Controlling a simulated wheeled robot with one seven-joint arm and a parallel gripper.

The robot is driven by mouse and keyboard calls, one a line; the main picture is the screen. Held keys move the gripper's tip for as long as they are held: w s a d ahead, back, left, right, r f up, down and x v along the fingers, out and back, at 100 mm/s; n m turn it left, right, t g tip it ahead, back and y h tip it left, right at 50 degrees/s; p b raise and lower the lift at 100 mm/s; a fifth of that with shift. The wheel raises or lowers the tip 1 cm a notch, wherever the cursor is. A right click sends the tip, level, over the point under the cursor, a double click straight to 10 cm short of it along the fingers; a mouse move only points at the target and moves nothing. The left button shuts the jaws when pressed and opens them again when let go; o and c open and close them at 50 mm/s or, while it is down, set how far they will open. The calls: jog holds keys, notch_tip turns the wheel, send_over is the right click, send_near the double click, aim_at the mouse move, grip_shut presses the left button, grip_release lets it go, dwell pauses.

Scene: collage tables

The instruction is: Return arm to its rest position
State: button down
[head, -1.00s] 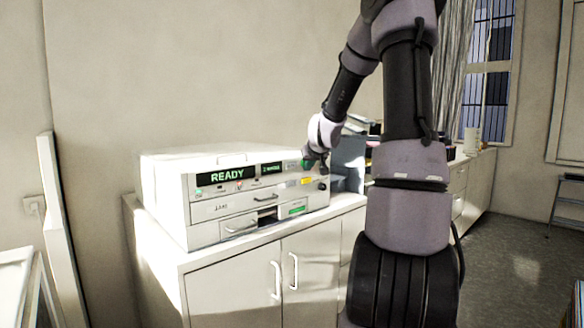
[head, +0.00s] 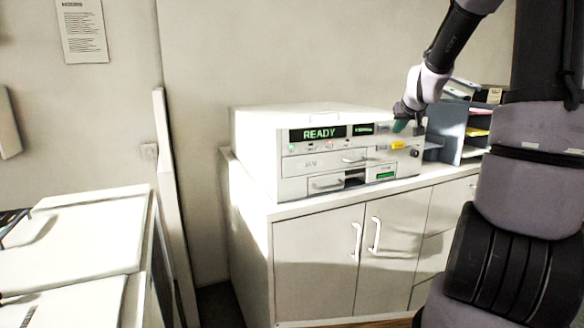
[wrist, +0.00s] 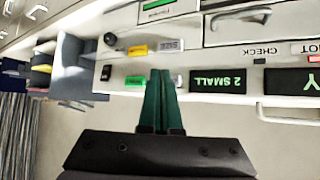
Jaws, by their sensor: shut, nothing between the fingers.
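My gripper (head: 402,124) is in front of the right end of a white machine's front panel in the head view. In the wrist view its two green fingers (wrist: 160,100) are together, with nothing between them. The white machine (head: 262,135) stands on a cabinet and its display reads "READY". In the wrist view the panel appears upside down, with a "2 SMALL" display (wrist: 218,81) beside the fingertips. I cannot tell whether the fingertips touch the panel. My arm comes down from the upper right of the head view.
The white cabinet (head: 318,255) with handles carries the machine. A grey shelf organiser with folders (head: 447,130) stands right of it, close to my gripper. A white worktop (head: 85,235) fills the lower left. A paper notice (head: 82,30) hangs on the wall.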

jog(key=s+a+r+g+y, duration=0.1)
jog(key=s+a, duration=0.4)
jog(key=s, duration=0.6)
jog(key=s+a+r+m+g+y, duration=0.1)
jog(key=s+a+r, duration=0.3)
jog(key=s, duration=0.7)
jog(key=s+a+r+m+g+y, duration=0.1)
jog(key=s+a+r, duration=0.2)
jog(key=s+a, duration=0.4)
jog(key=s, duration=0.4)
jog(key=shift+y, duration=0.3)
